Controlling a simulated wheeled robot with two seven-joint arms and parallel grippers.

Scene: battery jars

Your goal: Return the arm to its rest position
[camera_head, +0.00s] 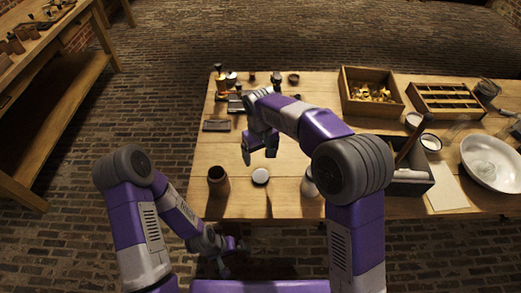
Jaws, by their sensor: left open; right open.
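My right arm reaches in over the table (285,210). Its gripper (259,153) is open and empty, fingers pointing down, above the table behind the jars. My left gripper (231,259) is low, in front of the table's near edge, open with nothing seen between its fingers. A brown jar (218,182) stands near the front left of the table. A small round white-topped object (261,176) is to its right. A pale jar (309,186) stands further right, partly hidden by my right arm.
Small bottles (231,78) and dark items crowd the back left. A wooden box (346,104) with brass-coloured pieces and a divided tray (414,99) stand at the back right. A dark box (412,187), paper (446,193) and white bowl (491,187) lie right. The front-left tabletop has free room.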

